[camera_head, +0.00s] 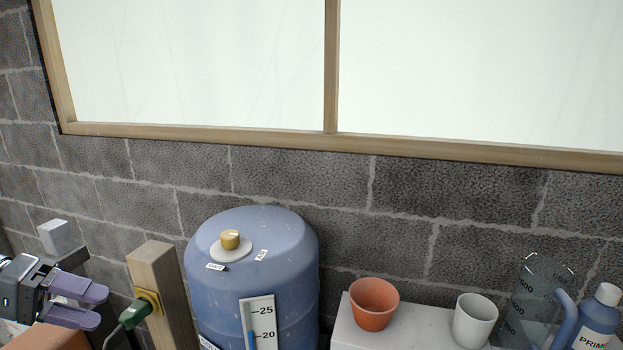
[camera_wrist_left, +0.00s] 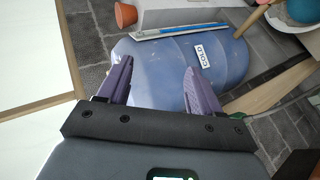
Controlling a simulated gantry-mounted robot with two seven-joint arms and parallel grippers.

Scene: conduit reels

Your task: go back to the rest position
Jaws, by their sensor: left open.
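My left gripper (camera_head: 103,308) is at the lower left of the head view, its two purple fingers apart with nothing between them. It is left of the wooden post (camera_head: 158,285) and the blue tank (camera_head: 250,265). In the left wrist view the open fingers (camera_wrist_left: 159,66) point toward the blue tank (camera_wrist_left: 165,85), with no object held; whether they touch it cannot be told. My right gripper is in neither view.
A green plug (camera_head: 134,314) is at a yellow socket on the post. The tank has a brass knob (camera_head: 230,239) on top. A terracotta pot (camera_head: 374,305), a white cup (camera_head: 474,321), a clear beaker (camera_head: 530,300) and a blue bottle (camera_head: 597,320) stand at right. A block wall is behind.

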